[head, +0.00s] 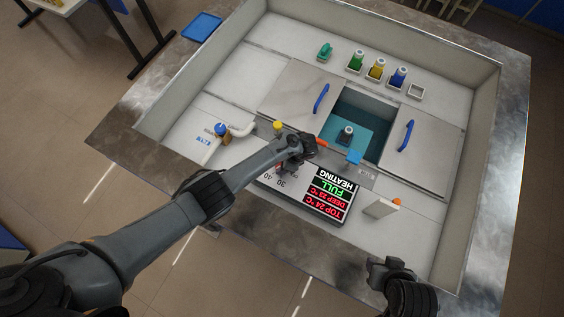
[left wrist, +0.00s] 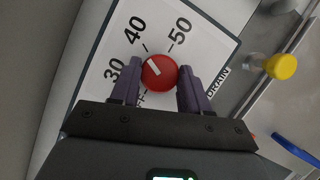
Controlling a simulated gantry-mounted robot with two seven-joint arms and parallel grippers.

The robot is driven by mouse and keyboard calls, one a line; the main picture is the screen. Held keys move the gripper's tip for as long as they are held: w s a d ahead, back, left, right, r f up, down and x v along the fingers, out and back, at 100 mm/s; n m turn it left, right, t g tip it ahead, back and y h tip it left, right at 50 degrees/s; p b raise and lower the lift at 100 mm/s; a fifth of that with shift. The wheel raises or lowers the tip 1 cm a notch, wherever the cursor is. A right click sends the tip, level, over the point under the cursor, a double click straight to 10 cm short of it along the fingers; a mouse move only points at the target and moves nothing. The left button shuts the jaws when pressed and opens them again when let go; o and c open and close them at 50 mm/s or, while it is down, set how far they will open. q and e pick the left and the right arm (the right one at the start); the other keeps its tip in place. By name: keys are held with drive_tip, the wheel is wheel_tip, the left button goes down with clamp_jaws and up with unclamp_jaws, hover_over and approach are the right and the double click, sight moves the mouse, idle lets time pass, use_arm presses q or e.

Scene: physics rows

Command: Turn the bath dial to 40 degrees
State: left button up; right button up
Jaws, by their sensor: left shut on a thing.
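The bath dial (left wrist: 160,76) is a round red knob with a white pointer mark, on a white panel (left wrist: 205,22) printed 30, 40 and 50. The mark points up and left, toward the side of the 40; I cannot tell whether it lines up exactly with the 40 tick. My left gripper (left wrist: 160,69) is shut on the dial, with one dark purple finger on each side. In the head view, my left gripper (head: 289,163) covers the dial and part of its scale. My right gripper (head: 384,268) is at the lower right, away from the panel; its fingers are unclear.
A display (head: 329,193) reads HEATING, FULL, TOP 24 °C, DEEP 23 °C. Behind it is an open water bath (head: 371,108) between two lids with blue handles (head: 321,98). A yellow knob (left wrist: 281,66) stands by the DRAIN label. Several coloured bottles (head: 376,70) stand at the back.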

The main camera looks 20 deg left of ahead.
use_arm(q)
drive_tip(key=shift+m+t, duration=0.3)
drive_tip(key=shift+m, duration=0.3)
drive_tip(key=o, duration=1)
drive_tip(key=shift+d, duration=0.1)
drive_tip(key=shift+o, duration=0.2)
drive_tip(key=shift+r, duration=0.15)
drive_tip(key=shift+d+r+p, duration=0.1)
drive_tip(key=shift+r+p, duration=0.15)
drive_tip(key=shift+p, duration=0.05)
drive_tip(key=p+v, duration=0.2)
drive_tip(key=v, duration=0.8)
drive_tip(key=shift+d+f, duration=0.1)
drive_tip(key=shift+d, duration=0.05)
